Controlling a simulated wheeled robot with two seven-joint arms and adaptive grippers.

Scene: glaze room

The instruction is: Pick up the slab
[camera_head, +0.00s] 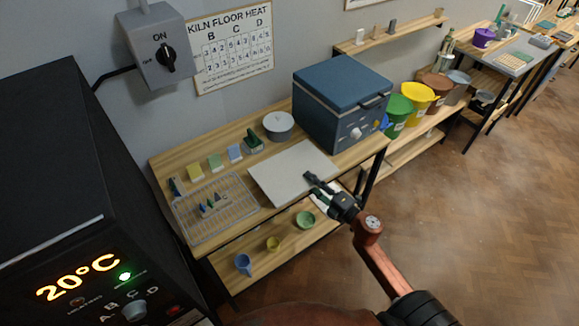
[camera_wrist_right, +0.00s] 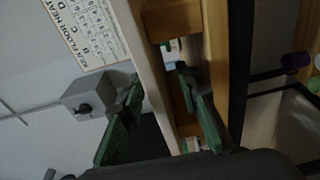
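The slab (camera_head: 285,170) is a flat, pale grey-white board lying on the wooden bench top, its near side at or close to the front edge. My right gripper (camera_head: 312,182) is at the slab's near right edge. In the right wrist view the gripper (camera_wrist_right: 158,110) is open, with its green-padded fingers apart. The slab's pale edge (camera_wrist_right: 150,70) runs between the fingers there, beside the wooden bench edge; I cannot tell whether either finger touches it. My left gripper is not in view.
A wire rack (camera_head: 225,222) with small cones lies left of the slab. A blue kiln (camera_head: 335,110) stands to the right, and a round grey lidded pot (camera_head: 278,125) behind. Bowls and a cup (camera_head: 243,264) sit on the lower shelf (camera_head: 262,265). Floor in front is clear.

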